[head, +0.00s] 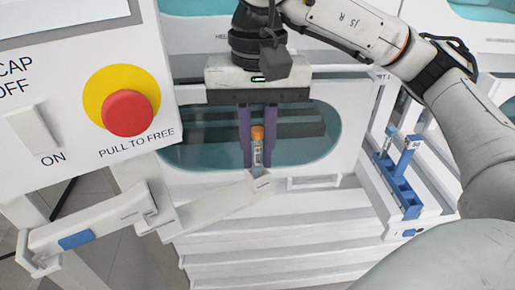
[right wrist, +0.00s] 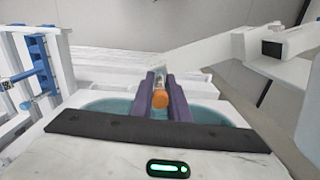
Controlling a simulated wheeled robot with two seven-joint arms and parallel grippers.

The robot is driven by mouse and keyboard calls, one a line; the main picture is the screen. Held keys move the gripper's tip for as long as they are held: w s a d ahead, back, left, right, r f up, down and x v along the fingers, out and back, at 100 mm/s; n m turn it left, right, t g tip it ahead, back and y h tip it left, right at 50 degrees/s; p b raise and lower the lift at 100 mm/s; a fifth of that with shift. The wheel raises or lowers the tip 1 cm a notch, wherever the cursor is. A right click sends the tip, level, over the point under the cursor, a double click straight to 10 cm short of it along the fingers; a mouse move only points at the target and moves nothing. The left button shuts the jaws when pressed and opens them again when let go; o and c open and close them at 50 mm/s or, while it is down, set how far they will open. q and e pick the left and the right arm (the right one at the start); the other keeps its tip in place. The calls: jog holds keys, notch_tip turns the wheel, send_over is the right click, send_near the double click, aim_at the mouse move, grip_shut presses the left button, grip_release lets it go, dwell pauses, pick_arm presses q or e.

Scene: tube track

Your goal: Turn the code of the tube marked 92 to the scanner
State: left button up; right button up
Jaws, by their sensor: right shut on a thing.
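The tube (head: 257,148) has an orange cap and a pale label. It stands upright between the purple fingers of my right gripper (head: 258,140), which is shut on it. Its lower end is at the end of the white track arm (head: 225,203); I cannot tell whether it rests in a holder there. In the right wrist view the orange cap (right wrist: 160,98) shows between the fingers (right wrist: 160,95). The number and code on the tube are too small to read. I cannot tell for sure which part is the scanner. My left gripper is not in view.
A white panel with a red button (head: 127,112) on a yellow disc and a switch stands at the left. A blue rack (head: 402,188) with tubes stands at the right, and it also shows in the right wrist view (right wrist: 41,62). White steps (head: 270,250) lie below.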

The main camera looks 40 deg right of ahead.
jog(key=shift+m, duration=1)
jog(key=shift+m, duration=1.4)
jog(key=shift+f, duration=0.2)
jog(key=o, duration=0.9)
